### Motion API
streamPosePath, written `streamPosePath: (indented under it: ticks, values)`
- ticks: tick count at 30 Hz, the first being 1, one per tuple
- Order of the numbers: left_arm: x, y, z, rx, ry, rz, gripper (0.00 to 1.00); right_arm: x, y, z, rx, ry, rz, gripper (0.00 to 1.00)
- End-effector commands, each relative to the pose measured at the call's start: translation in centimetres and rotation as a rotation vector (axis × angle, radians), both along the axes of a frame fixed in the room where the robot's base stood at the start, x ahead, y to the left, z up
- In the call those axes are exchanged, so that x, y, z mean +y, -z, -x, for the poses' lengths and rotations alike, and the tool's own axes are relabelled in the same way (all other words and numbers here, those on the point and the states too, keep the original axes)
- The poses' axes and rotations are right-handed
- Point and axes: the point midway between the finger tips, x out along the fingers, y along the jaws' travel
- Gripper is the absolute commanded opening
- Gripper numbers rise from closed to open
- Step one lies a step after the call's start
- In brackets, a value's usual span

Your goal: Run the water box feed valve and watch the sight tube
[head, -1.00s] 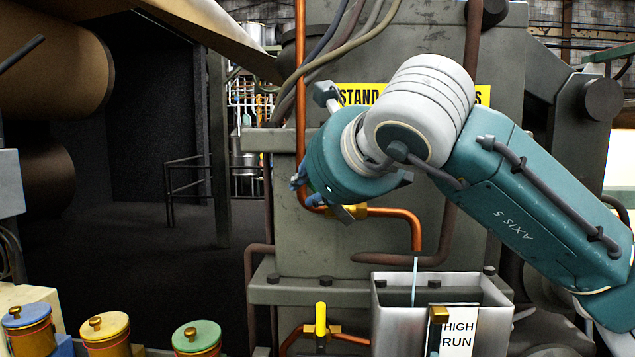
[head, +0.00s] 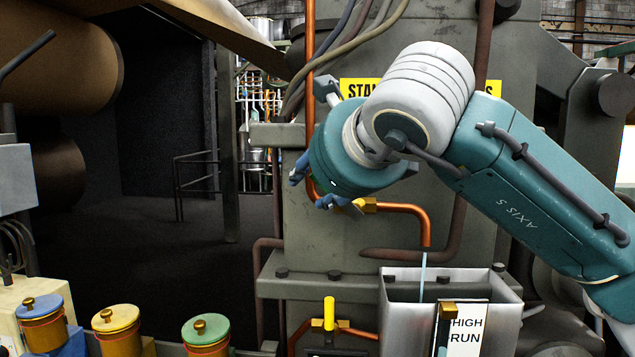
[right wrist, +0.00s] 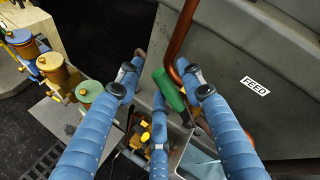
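The water box (head: 400,310) is an open grey metal box at the lower right in the head view. A copper feed pipe (head: 405,208) ends above it, and a thin pale blue water stream (head: 422,275) falls into it. The feed valve's green handle (right wrist: 169,90) shows in the right wrist view. My right gripper (right wrist: 168,75) has its blue fingers spread around the handle, open; contact is unclear. It also shows in the head view (head: 318,190). The sight tube (head: 441,338), brass-capped, stands beside the HIGH/RUN card (head: 466,332); its level is unreadable. My left gripper is out of view.
A FEED label (right wrist: 255,86) is on the grey stand. A yellow-handled valve (head: 329,313) sits left of the box. Several lidded pots (head: 118,330) stand at the lower left. Dark open floor (head: 150,240) lies behind them.

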Motion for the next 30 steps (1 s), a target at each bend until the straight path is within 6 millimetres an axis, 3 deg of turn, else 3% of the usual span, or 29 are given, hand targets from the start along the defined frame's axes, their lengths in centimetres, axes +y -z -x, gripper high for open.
streamPosePath:
  ticks: [8, 21, 30]
  values:
    - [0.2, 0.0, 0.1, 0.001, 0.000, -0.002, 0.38, -0.9, -0.9, 1.7, -0.002, 0.000, 0.000, 0.38]
    - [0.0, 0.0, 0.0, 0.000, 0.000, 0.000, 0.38, -4.0, -4.3, 8.9, -0.003, 0.001, 0.000, 0.38]
    - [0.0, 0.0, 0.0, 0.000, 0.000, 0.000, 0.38, -4.6, -4.8, 10.0, 0.001, 0.001, 0.001, 0.38]
